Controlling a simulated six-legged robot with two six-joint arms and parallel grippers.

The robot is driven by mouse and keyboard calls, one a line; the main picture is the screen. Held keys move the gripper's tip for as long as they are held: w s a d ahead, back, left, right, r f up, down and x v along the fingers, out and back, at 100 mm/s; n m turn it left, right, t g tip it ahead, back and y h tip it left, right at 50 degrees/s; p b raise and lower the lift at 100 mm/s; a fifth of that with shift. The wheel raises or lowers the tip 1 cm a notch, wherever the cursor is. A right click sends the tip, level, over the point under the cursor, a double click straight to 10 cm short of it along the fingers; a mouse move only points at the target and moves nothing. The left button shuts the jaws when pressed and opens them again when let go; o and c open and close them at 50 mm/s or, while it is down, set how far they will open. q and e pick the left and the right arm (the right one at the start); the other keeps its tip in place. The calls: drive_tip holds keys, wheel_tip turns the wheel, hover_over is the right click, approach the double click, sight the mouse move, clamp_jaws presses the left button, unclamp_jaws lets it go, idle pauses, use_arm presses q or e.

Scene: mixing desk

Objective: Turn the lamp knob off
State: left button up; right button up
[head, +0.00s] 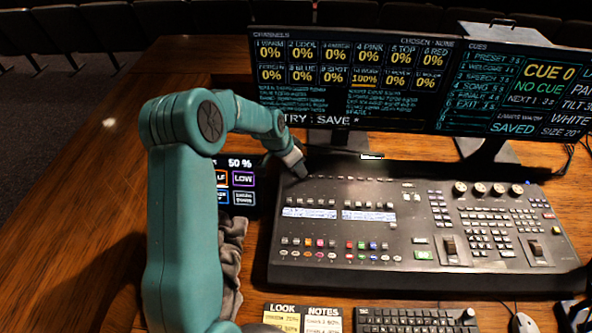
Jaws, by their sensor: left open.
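My left arm reaches in from the left, and its gripper (298,168) is over the back left corner of the mixing desk (330,262). The gripper is small and dark here, pointing down; its jaws are open. I cannot make out a knob between or beside the fingers, so the lamp knob is either hidden by them or too small to tell. A thin dark lamp neck with a pale lit end (371,156) runs along the back edge of the desk, to the right of the gripper. My right gripper is not in view.
Two monitors (350,85) stand behind the desk. A small touch screen (243,190) is left of it, partly behind my arm. A grey cloth (232,255), note cards (322,320), a keyboard (415,319) and a mouse (525,323) lie around it. The far left tabletop is clear.

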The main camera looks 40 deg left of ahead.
use_arm(q)
drive_tip(key=shift+w+f, duration=0.2)
drive_tip(key=shift+f, duration=0.3)
drive_tip(key=shift+c, duration=0.4)
clamp_jaws()
drive_tip(key=shift+n+y+b, duration=0.3)
drive_tip(key=shift+n+b, duration=0.05)
drive_tip(key=shift+n, duration=0.45)
drive_tip(key=shift+o, duration=0.4)
unclamp_jaws()
drive_tip(key=shift+r, duration=0.1)
